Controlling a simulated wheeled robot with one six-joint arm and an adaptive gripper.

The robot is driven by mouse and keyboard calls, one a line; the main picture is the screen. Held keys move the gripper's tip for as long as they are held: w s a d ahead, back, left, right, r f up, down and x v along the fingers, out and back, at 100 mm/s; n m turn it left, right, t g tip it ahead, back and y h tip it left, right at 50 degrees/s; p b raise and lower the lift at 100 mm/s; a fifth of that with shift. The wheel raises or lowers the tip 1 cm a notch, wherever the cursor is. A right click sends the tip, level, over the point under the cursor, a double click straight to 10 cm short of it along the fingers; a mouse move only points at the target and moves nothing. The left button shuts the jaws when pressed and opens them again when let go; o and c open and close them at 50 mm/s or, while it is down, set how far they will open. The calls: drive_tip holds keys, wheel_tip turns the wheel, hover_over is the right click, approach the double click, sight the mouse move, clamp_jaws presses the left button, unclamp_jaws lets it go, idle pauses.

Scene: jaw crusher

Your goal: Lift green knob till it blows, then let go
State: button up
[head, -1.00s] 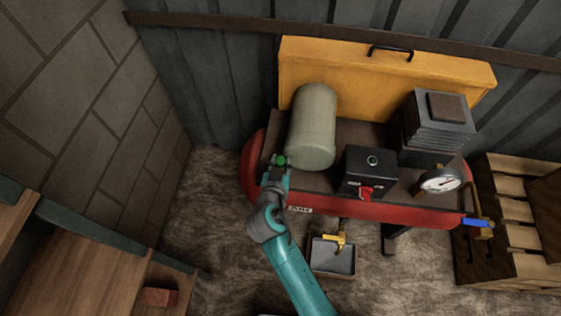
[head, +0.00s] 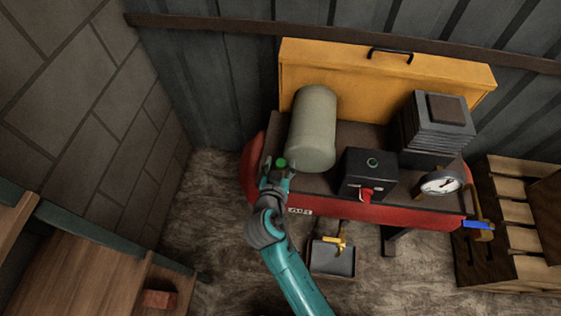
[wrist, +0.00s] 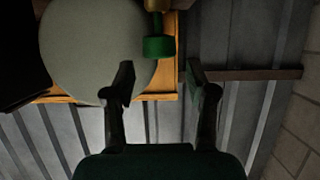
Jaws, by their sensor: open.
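The green knob (head: 281,162) stands at the left end of the red compressor tank (head: 370,208), beside the grey-green cylinder (head: 315,122). In the wrist view the green knob (wrist: 159,47) sits on a brass stem, ahead of and roughly between my fingertips. My gripper (head: 275,175) is just in front of the knob and apart from it. In the wrist view my gripper (wrist: 160,75) has its two fingers spread, with nothing between them.
A black box with a red switch (head: 368,174), a gauge (head: 441,183) and a blue-handled valve (head: 478,225) lie to the right. A yellow panel (head: 390,75) stands behind. Pallets (head: 510,210) are at the far right. A tray (head: 332,258) lies on the floor.

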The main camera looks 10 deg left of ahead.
drive_tip(key=v, duration=1)
drive_tip(key=shift+s+r, duration=0.2)
drive_tip(key=shift+s, duration=0.05)
drive_tip(key=s+d+f+n+g+y, duration=0.1)
drive_tip(key=s+d+f+n, duration=0.1)
drive_tip(key=s+d+f, duration=0.4)
drive_tip(key=s+d+f+n+y, duration=0.1)
drive_tip(key=s+d, duration=0.4)
drive_tip(key=d, duration=0.4)
drive_tip(key=s+d+r+m+t, duration=0.1)
drive_tip(key=s+d+r, duration=0.3)
drive_tip(key=s, duration=0.4)
drive_tip(key=s+d+r+m+t+h, duration=0.1)
drive_tip(key=s+d+r, duration=0.4)
drive_tip(key=s+r, duration=0.2)
drive_tip(key=s, duration=0.2)
drive_tip(key=shift+s+m+h, duration=0.25)
drive_tip(key=shift+m+h, duration=0.05)
